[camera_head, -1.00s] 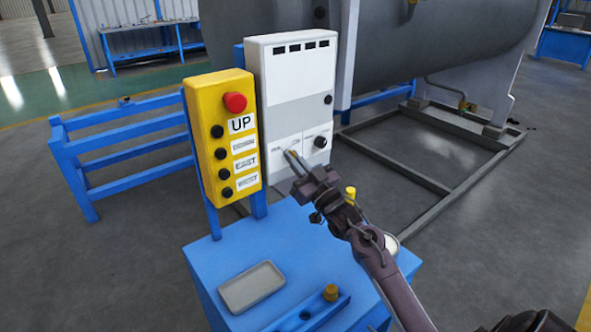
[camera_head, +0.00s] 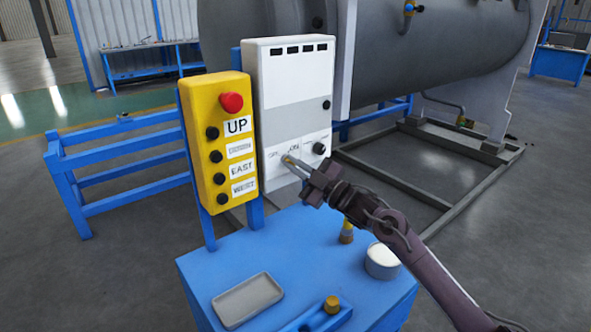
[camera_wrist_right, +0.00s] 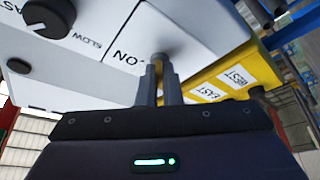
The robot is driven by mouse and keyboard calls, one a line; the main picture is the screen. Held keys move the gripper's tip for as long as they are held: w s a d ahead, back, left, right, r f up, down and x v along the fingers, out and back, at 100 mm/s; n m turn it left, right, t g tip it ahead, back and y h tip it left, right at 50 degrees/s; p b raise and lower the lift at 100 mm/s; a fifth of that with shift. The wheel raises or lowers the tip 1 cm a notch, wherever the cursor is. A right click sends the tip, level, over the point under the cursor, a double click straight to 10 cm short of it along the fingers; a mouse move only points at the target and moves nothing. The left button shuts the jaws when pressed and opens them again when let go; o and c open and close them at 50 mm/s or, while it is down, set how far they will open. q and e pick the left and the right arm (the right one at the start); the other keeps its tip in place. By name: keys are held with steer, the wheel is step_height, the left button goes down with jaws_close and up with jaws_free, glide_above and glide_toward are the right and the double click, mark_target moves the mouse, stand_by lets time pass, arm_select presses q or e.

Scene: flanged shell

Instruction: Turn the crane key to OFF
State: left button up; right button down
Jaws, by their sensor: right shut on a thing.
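The crane key sits on the lower front panel of a white control box (camera_head: 290,95), next to an ON label. In the right wrist view the grey key (camera_wrist_right: 160,58) shows between my fingertips, with the printed ON label beside it. My right gripper (camera_head: 290,162) reaches up to the panel from the lower right. Its two fingers (camera_wrist_right: 160,70) are closed on the key, which they mostly hide in the head view. The key's exact angle is hard to tell. My left gripper is not in view.
A yellow pendant (camera_head: 220,150) with a red button stands just left of the box. A black knob (camera_head: 319,148) is right of the key. The blue table (camera_head: 215,262) below holds a grey tray (camera_head: 248,299), a white round container (camera_head: 382,262) and brass-topped parts.

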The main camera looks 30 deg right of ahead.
steer(key=shift+r, duration=0.15)
stand_by(0.3)
steer(key=c, duration=1.8)
jaws_free()
steer(key=shift+o, duration=1)
steer(key=shift+w, duration=0.1)
steer(key=b+v, duration=0.2)
steer(key=v, duration=0.6)
steer(key=shift+w, duration=0.1)
